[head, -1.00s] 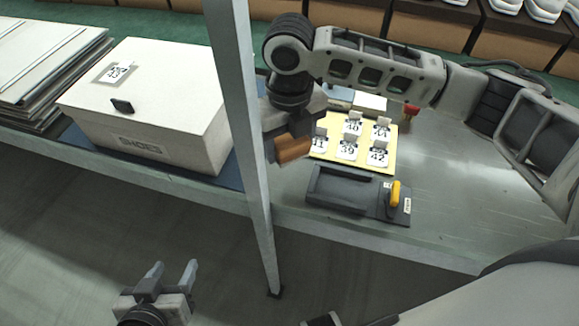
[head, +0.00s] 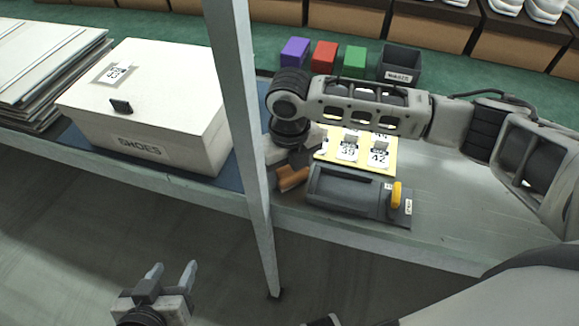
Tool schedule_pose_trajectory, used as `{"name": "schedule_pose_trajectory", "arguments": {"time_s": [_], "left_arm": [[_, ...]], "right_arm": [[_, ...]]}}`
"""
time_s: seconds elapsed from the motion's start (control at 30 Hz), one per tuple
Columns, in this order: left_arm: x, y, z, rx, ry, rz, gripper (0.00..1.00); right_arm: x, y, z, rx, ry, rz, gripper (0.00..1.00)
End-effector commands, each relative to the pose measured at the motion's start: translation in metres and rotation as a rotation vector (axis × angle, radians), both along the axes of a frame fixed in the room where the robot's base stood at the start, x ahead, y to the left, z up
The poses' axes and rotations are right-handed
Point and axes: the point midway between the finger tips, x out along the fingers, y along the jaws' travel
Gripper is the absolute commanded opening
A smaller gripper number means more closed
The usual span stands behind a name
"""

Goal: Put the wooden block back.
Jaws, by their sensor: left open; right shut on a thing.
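The orange-brown wooden block (head: 292,179) is held in my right gripper (head: 289,172), low by the table's front edge, between the grey post and the dark grey tray. I cannot tell whether the block touches the table. The dark grey tray (head: 345,190) has a yellow handle (head: 396,194) at its right end. My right forearm crosses above the yellow card board and hides part of it. My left gripper (head: 170,272) is open and empty, in front of and below the table.
A grey post (head: 243,130) stands just left of the block. A white shoe box (head: 150,105) is on the left. Purple (head: 295,51), red (head: 324,55) and green (head: 355,62) blocks and a dark bin (head: 400,64) stand behind. The yellow board (head: 383,170) holds numbered cards.

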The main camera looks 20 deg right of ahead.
Motion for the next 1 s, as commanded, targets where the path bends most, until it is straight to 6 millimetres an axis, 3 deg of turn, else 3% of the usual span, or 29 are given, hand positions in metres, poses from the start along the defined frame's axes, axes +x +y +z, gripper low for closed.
{"name": "schedule_pose_trajectory", "arguments": {"time_s": [0.33, 0.47, 1.0], "left_arm": [[-0.001, 0.0, 0.0, -0.001, 0.001, 0.0, 0.51], [-0.001, 0.0, 0.001, 0.0, 0.0, 0.0, 0.51], [-0.002, 0.001, 0.003, 0.012, 0.007, -0.001, 0.51]], "right_arm": [[0.0, 0.0, 0.0, 0.0, 0.001, 0.0, 0.69], [0.001, 0.0, 0.009, 0.001, -0.002, 0.0, 0.69], [0.001, 0.0, 0.111, 0.0, -0.001, 0.0, 0.69]]}}
